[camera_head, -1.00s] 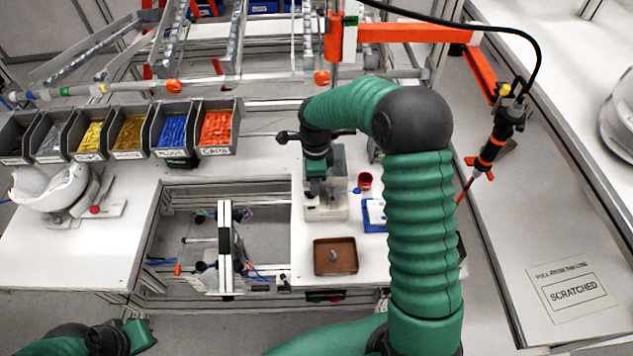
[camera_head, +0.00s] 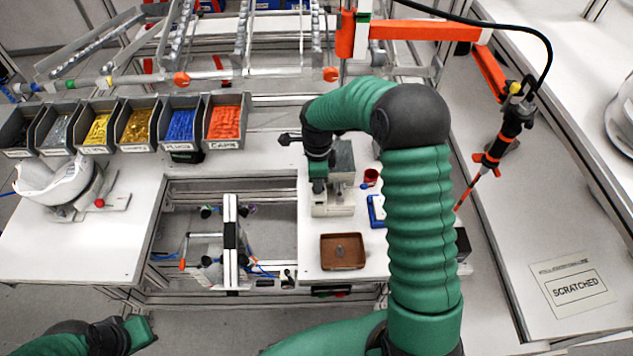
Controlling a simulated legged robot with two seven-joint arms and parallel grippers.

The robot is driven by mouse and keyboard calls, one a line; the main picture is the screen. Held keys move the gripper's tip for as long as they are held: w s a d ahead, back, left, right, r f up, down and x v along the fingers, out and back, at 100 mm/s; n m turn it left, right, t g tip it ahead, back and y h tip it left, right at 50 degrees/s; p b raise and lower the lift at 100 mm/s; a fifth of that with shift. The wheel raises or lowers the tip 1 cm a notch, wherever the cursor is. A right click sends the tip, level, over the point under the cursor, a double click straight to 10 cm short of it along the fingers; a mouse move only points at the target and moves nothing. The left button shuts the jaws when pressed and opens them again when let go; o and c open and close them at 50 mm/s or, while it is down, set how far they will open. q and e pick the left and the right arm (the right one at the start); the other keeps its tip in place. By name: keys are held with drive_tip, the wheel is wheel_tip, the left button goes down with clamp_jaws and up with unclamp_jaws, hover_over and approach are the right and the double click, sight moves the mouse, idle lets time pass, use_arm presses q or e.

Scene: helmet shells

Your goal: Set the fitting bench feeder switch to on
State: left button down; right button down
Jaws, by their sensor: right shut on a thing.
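A grey and white box-shaped feeder (camera_head: 342,160) stands on the right part of the white bench, behind the brown tray. My right arm arches over from the right, and its gripper (camera_head: 318,187) points down at the feeder's left side. It is shut on a small part there, which I take to be the feeder switch; the fingers and wrist hide it, so its setting cannot be read. My left gripper (camera_head: 140,332) is at the bottom left, low and away from the bench; its fingers are too unclear to tell open from shut.
A brown tray (camera_head: 327,262) with a small grey piece lies in front of the feeder. A red cup (camera_head: 371,176) and a blue item (camera_head: 375,210) are to its right. Parts bins (camera_head: 222,148) line the back left. A screwdriver (camera_head: 496,148) hangs at the right.

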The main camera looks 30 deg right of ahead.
drive_tip(key=shift+d, duration=0.1)
drive_tip(key=shift+n, duration=0.7)
drive_tip(key=n, duration=0.3)
drive_tip(key=shift+r, duration=0.1)
drive_tip(key=n+p, duration=0.1)
drive_tip(key=n, duration=0.3)
drive_tip(key=shift+r+n, duration=0.1)
drive_tip(key=shift+n, duration=0.3)
drive_tip(key=n, duration=0.4)
drive_tip(key=shift+w+d, duration=0.15)
drive_tip(key=shift+n+p, duration=0.45)
drive_tip(key=shift+n, duration=1.85)
drive_tip(key=c, duration=1.5)
unclamp_jaws()
